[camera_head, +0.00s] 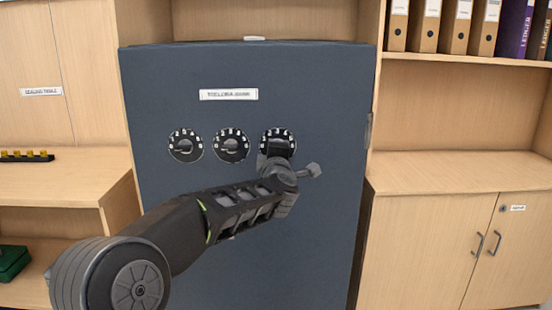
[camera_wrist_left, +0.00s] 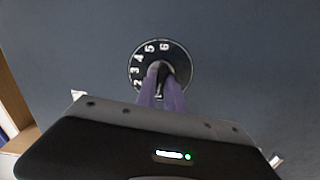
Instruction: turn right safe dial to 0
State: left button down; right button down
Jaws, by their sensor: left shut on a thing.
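The right dial (camera_head: 278,135) is the rightmost of three round black dials in a row on the dark blue-grey safe door (camera_head: 200,230). My left gripper (camera_head: 278,151) is at this dial and covers its lower part. In the left wrist view, the numbers 3, 4, 5 and 6 show along the top and left of the right dial (camera_wrist_left: 141,67). There my left gripper (camera_wrist_left: 160,82) has its two purple-tinted fingers shut on the dial's centre knob. The fingers hide the lower part of the dial, and its 0 is not visible. My right gripper is out of view.
The middle dial (camera_head: 231,146) and left dial (camera_head: 186,146) sit close by to the left. A grey handle (camera_head: 313,170) shows just right of my wrist. A wooden cabinet (camera_head: 440,230) stands right of the safe, and a wooden counter (camera_head: 65,175) stands left.

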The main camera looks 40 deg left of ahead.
pick_arm(q)
jog(key=shift+f+n+b, duration=0.1)
jog(key=shift+n+b, duration=0.2)
jog(key=shift+n, duration=0.3)
jog(key=c, duration=1.4)
grip_release()
jog(key=shift+c, duration=0.2)
jog(key=v, duration=0.7)
jog(key=shift+s+d, duration=0.25)
jog(key=shift+s, duration=0.05)
